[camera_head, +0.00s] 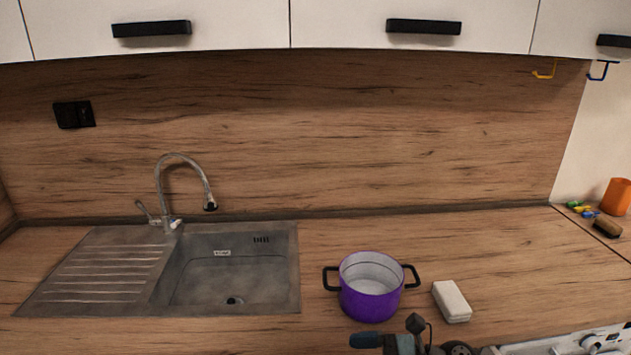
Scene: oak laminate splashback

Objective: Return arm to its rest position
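My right gripper (366,340) shows at the bottom edge of the head view, just in front of the purple pot. Its arm comes in from the lower right. A dark tip points left, and the frame edge cuts off the rest, so I cannot tell whether the fingers are apart. I see nothing clearly held in it. My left gripper is not in view.
A purple pot (371,304) with black handles stands on the counter (520,270), with a white block (452,301) to its right. A sink (290,270) with a tall faucet (160,190) is at left. An orange container (616,197) stands far right. White cabinets (220,20) hang above.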

